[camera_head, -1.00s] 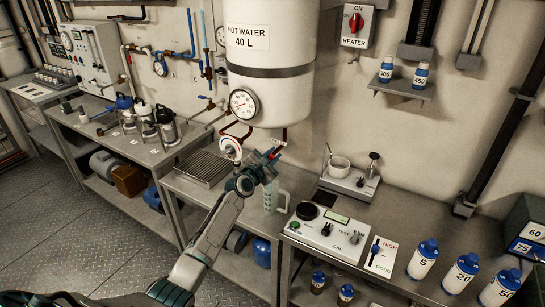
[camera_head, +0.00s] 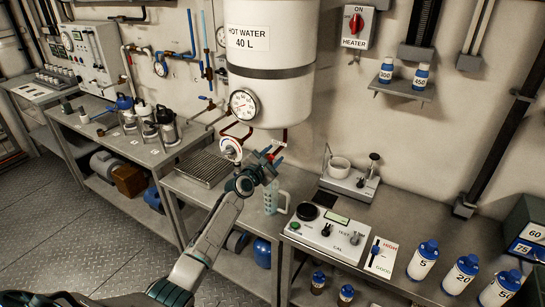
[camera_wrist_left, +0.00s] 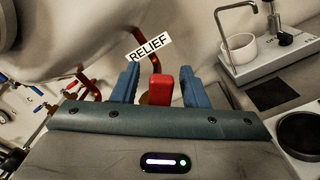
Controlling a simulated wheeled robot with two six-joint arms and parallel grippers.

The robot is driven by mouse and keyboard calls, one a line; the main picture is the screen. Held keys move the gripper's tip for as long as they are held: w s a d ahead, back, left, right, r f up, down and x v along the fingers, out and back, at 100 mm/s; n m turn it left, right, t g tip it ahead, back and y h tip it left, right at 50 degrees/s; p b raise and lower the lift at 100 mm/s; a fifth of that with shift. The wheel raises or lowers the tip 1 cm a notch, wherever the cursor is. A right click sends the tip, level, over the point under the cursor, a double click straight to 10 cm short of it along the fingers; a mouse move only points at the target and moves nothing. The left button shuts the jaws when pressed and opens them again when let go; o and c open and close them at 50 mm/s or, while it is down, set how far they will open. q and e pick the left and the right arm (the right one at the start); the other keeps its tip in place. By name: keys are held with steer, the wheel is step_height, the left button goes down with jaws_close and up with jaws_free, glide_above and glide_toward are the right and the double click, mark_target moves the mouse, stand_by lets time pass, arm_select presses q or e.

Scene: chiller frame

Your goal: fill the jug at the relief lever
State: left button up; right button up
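The jug (camera_head: 271,200), pale and see-through with a handle on its right, stands upright on the counter below the hot water tank (camera_head: 268,95). My left gripper (camera_head: 268,156) is just above the jug, under the tank. The red relief lever (camera_wrist_left: 160,90) shows between its two blue fingers in the left wrist view, with a narrow gap on each side. The fingers are apart, beside the lever. The lever's red end (camera_head: 277,160) also shows in the head view. A RELIEF label (camera_wrist_left: 149,48) is behind it. The jug's inside is partly hidden. My right gripper is not in view.
A round gauge (camera_head: 243,104) is on the tank's front. A slatted drain tray (camera_head: 205,167) lies left of the jug. A test console (camera_head: 328,232) and a small stand with a white cup (camera_head: 340,167) are to the right. Labelled bottles (camera_head: 423,259) stand at the right.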

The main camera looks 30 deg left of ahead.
arm_select(q)
steer(key=s+p, duration=0.3)
steer(key=s, duration=0.7)
steer(key=shift+s+a, duration=0.4)
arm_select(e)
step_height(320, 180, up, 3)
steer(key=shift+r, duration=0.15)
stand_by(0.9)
